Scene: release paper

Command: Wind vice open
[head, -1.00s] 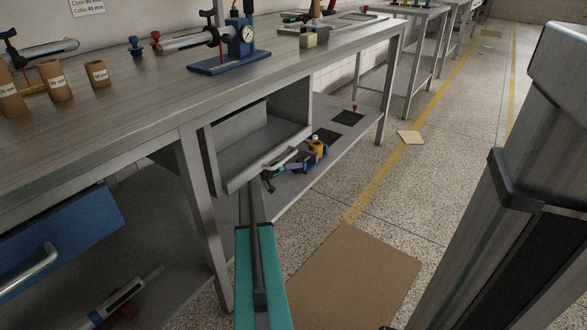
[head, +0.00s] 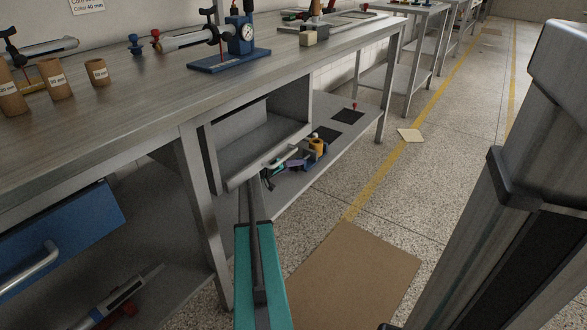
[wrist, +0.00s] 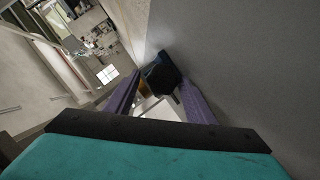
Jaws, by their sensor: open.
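A small dark-blue and orange object (head: 317,148) stands on the lower shelf, just right of the drawer. It may be the vice, but it is too small and too covered to be sure. My gripper (head: 296,166) is beside it, low behind the drawer's front corner, partly hidden by my own wrist. In the wrist view my gripper (wrist: 160,104) shows two purple fingers spread apart. A dark blue-black block (wrist: 161,72) shows at and beyond the fingertips, with a bit of orange to its left. I cannot tell whether the fingers touch it. No winding handle is clearly visible.
An open grey drawer (head: 262,140) with a bar handle is close to my arm. The lower shelf (head: 352,135) has dark square mats. A blue dial-gauge device (head: 228,60) and brown cylinders (head: 57,80) stand on the bench. Brown cardboard (head: 352,275) lies on the floor.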

